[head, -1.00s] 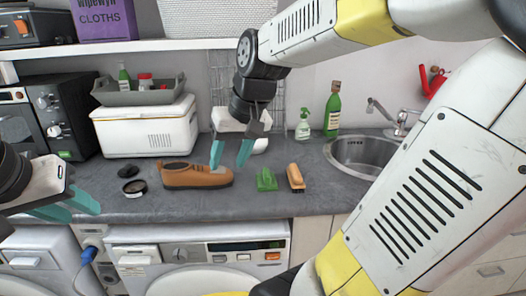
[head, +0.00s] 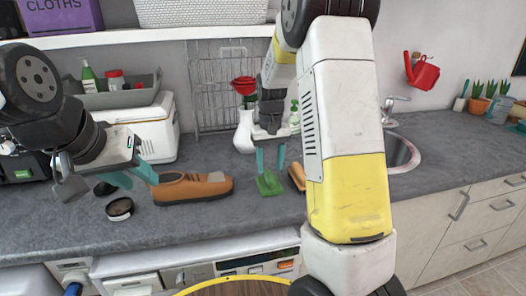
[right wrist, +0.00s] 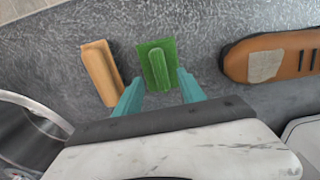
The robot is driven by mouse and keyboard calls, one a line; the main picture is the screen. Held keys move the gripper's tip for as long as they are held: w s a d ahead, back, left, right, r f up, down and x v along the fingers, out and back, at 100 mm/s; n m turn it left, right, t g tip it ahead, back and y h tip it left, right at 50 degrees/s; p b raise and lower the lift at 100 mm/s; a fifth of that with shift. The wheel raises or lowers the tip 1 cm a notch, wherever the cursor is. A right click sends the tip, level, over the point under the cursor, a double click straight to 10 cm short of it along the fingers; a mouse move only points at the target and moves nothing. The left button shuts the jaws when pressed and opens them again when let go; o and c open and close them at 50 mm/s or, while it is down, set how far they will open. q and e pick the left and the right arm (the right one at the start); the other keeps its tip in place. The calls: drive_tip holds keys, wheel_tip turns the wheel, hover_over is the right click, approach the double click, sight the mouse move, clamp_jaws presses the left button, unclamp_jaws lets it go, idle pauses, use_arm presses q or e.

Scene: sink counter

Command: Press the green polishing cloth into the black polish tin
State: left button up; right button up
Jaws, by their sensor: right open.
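The green polishing cloth (head: 269,184), a pad with a raised grip, lies flat on the counter right of the shoe. My right gripper (head: 271,161) is open and empty just above it. In the right wrist view the cloth (right wrist: 157,64) shows ahead, between the lines of the open fingers (right wrist: 160,92). The round black polish tin (head: 119,209) stands open near the counter's front edge, left of the shoe.
A brown shoe (head: 193,188) lies between tin and cloth. A wooden-backed brush (head: 297,177) lies right of the cloth. A small black disc (head: 105,188) lies behind the tin. The sink is at right.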

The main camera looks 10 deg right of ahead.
sight(270, 174)
drive_tip(key=shift+f, duration=2.35)
clamp_jaws()
drive_tip(key=c, duration=0.9)
unclamp_jaws()
clamp_jaws()
drive_tip(key=shift+r, duration=0.15)
